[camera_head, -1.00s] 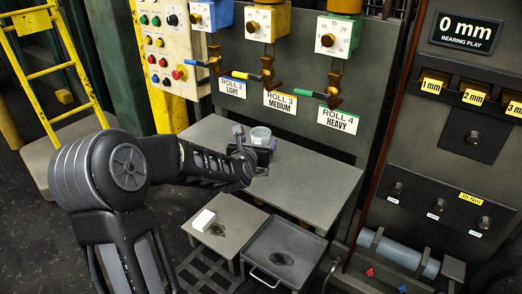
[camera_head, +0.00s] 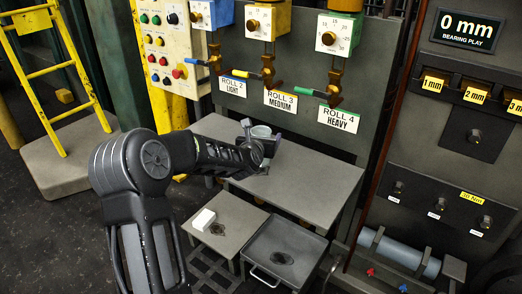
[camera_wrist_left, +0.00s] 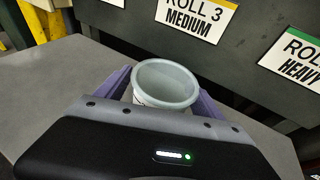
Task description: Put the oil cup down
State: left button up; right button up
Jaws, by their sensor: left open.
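The oil cup (camera_head: 261,132) is a small pale grey, round, open-topped cup at the back of the grey table (camera_head: 310,178). It stands upright in the left wrist view (camera_wrist_left: 166,84), where its lower part is hidden behind my gripper body. My left gripper (camera_head: 263,142) is open at the cup, with one purple finger on each side of it. Whether the fingers touch the cup cannot be told. My right gripper is not in view.
A control panel (camera_head: 168,50) and roll dials stand behind the table. A small white block (camera_head: 203,220) lies on a low stand (camera_head: 232,235) in front, next to a grey tray (camera_head: 290,232). The table's right part is clear.

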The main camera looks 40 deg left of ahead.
pick_arm(q)
jog(key=shift+c, duration=0.4)
jog(key=c, duration=1.5)
notch_tip(320, 180, up, 10)
jog(key=p, duration=0.2)
jog(key=shift+p, duration=0.3)
